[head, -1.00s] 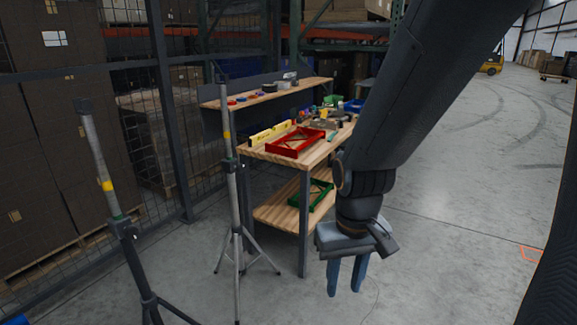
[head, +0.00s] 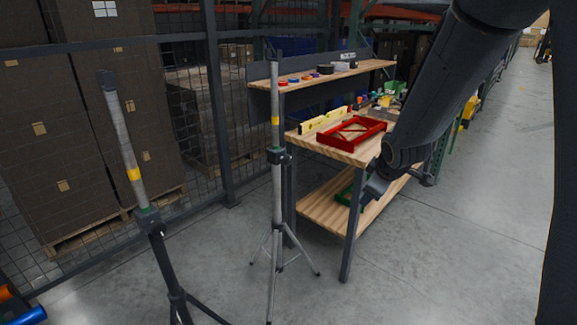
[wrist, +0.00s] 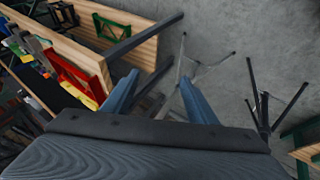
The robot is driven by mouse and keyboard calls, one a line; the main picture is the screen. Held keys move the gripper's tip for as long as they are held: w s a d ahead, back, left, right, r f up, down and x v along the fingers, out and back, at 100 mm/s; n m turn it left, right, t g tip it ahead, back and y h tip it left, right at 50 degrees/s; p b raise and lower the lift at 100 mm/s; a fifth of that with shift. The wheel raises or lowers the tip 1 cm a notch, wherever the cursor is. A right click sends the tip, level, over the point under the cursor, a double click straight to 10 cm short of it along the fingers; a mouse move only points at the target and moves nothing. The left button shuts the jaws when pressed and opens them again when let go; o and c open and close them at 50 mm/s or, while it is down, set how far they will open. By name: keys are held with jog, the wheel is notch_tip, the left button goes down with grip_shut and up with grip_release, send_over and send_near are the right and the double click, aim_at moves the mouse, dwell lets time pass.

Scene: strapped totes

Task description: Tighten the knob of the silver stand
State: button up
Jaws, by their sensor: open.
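The silver stand (head: 277,205) stands upright on its tripod legs in the middle of the head view, with a yellow band on its upper tube. Its dark clamp collar with the knob (head: 287,157) sits about halfway up, on the right side. In the wrist view its splayed legs (wrist: 190,68) show beyond my fingers; I cannot make out the knob there. My gripper (wrist: 160,76) is open and empty, fingers apart. In the head view it is right of the stand and apart from it, mostly hidden by my wrist.
A second stand with a black lower tube (head: 164,262) stands at the left; its dark legs (wrist: 265,115) show in the wrist view. A wooden workbench (head: 340,152) with a red tray (head: 352,131) is behind my arm. A mesh fence lies behind. Bare floor is at the right.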

jog(key=w+a+f+n+t+y+b, duration=0.2)
jog(key=w+a+n+t, duration=0.15)
jog(key=w+n, duration=0.6)
jog(key=n+y+b, duration=0.3)
jog(key=n+y, duration=0.9)
jog(key=n, duration=0.5)
send_near(290, 161)
jog(key=x, duration=0.3)
jog(key=shift+x, duration=3.6)
jog(key=c, duration=1.1)
jog(key=shift+o, duration=0.2)
